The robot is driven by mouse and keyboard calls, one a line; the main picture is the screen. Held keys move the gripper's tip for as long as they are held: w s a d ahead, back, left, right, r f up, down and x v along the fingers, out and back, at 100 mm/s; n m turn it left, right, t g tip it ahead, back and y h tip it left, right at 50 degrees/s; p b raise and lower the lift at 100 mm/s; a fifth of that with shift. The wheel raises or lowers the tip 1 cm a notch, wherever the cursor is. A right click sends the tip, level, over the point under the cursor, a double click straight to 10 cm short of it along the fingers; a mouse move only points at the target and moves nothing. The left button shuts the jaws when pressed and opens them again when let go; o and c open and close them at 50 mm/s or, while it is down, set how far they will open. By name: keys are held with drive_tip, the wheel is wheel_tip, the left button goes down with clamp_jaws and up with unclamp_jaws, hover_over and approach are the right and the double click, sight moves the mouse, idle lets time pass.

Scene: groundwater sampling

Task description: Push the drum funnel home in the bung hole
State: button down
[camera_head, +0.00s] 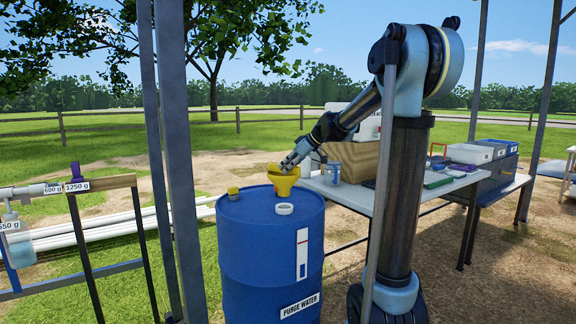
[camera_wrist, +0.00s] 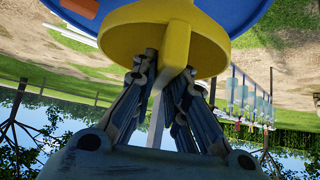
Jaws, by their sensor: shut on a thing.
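The yellow drum funnel (camera_head: 283,178) stands at the top of the blue drum (camera_head: 262,255), toward its back right. My gripper (camera_head: 289,164) reaches in from the right and is shut on the funnel. In the wrist view my fingers (camera_wrist: 167,85) close on a yellow tab under the round yellow funnel body (camera_wrist: 140,38), with the blue drum behind it. The bung hole is hidden by the funnel, so I cannot tell how deep it sits.
A table (camera_head: 345,192) with a blue cup (camera_head: 332,173) and boxes stands right of the drum. A metal post (camera_head: 176,150) rises at the left.

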sight(288, 181)
drive_tip(key=shift+d+f, duration=0.1)
drive_tip(key=shift+f, duration=3.15)
idle(0.5)
drive_tip(key=c, duration=1.5)
unclamp_jaws()
drive_tip(key=v, duration=1.2)
drive_tip(key=shift+f, duration=0.1)
drive_tip(key=s+d+f+m+h, duration=0.2)
drive_tip(key=s+d+f+m, duration=0.2)
drive_tip(key=s+f, duration=0.4)
drive_tip(key=s+d+f+m+g+h, duration=0.1)
drive_tip(key=s+d+f+m+h, duration=0.2)
drive_tip(key=s+f, duration=0.6)
drive_tip(key=s+d+f+m+h, duration=0.3)
drive_tip(key=s+d+f+m, duration=0.2)
drive_tip(key=s, duration=1.4)
drive_tip(key=shift+s+d+f+m+g, duration=0.1)
drive_tip(key=shift+d+f+m+g, duration=0.1)
drive_tip(key=shift+d+f, duration=0.55)
drive_tip(key=shift+s+d+f+m+g, duration=0.1)
drive_tip(key=shift+d+f+g, duration=0.1)
drive_tip(key=shift+d+f, duration=0.55)
